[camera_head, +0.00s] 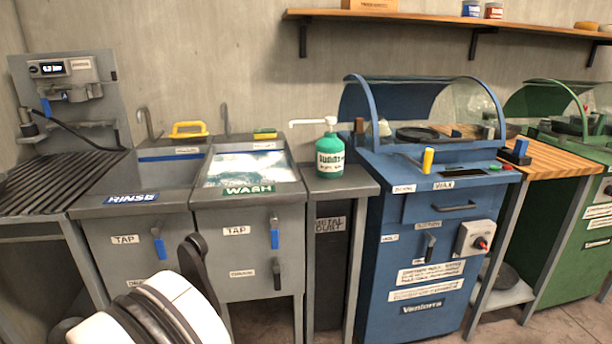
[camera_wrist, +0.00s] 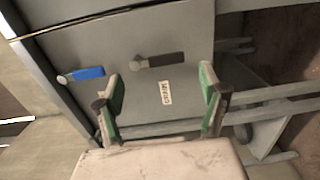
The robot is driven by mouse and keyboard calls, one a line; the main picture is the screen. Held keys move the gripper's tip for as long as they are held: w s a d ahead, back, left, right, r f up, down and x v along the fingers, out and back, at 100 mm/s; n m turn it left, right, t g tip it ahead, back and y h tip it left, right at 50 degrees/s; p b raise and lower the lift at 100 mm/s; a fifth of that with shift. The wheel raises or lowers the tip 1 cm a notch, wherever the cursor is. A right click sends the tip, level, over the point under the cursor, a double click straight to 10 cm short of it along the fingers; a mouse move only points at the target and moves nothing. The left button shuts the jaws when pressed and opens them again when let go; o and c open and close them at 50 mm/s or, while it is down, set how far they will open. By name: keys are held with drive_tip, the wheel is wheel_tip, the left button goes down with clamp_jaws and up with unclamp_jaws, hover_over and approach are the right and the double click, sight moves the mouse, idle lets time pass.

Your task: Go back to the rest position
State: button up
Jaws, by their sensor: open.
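My gripper (camera_wrist: 160,97) is open and empty in the wrist view, with its green-padded fingers spread apart. Beyond the fingers is a grey cabinet front with a blue lever (camera_wrist: 88,73), a dark lever (camera_wrist: 158,60) and a small label (camera_wrist: 165,92). In the head view, my white and black arm is at the lower left, in front of the rinse and wash cabinets. Only part of a dark finger shows there. The wash sink (camera_head: 249,190) holds foamy water, and its front has a blue tap lever (camera_head: 275,233) and a dark drain lever (camera_head: 277,273).
The rinse sink (camera_head: 130,198) stands left of the wash sink. A green soap pump bottle (camera_head: 330,157) is on the grey counter to the right. Beyond are a blue machine (camera_head: 420,250) with a clear hood, a wooden-topped stand (camera_head: 555,160) and a green machine (camera_head: 570,240).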

drive_tip(key=w+d+r+m+g+h, duration=0.1)
drive_tip(key=w+d+r+m+h, duration=0.1)
drive_tip(key=w+d+r, duration=0.35)
drive_tip(key=w+d+r+m+g+h, duration=0.1)
drive_tip(key=w+d+r+m+g, duration=0.15)
drive_tip(key=d+r, duration=0.6)
drive_tip(key=w+d+r+m+h, duration=0.2)
drive_tip(key=w+d+r+m, duration=0.15)
drive_tip(key=d, duration=0.75)
drive_tip(key=s+d+r+m+g+h, duration=0.15)
drive_tip(key=d+r, duration=0.25)
drive_tip(key=d, duration=0.8)
drive_tip(key=s+d+r+m+g, duration=0.2)
drive_tip(key=s+d+m, duration=0.1)
drive_tip(key=s+d, duration=0.4)
drive_tip(key=s+d+r+m+g, duration=0.25)
drive_tip(key=s+d, duration=0.25)
drive_tip(key=d, duration=0.4)
drive_tip(key=s+d+f+m+y, duration=0.1)
drive_tip(key=s+d+m, duration=0.25)
drive_tip(key=s, duration=0.45)
drive_tip(key=s+d+f+m+y, duration=0.15)
drive_tip(key=s+d, duration=0.25)
drive_tip(key=s, duration=0.4)
wheel_tip(320, 180, up, 18)
drive_tip(key=p, duration=1.8)
drive_tip(key=shift+d+m, duration=0.15)
drive_tip(key=shift+m, duration=0.15)
drive_tip(key=shift+g, duration=0.25)
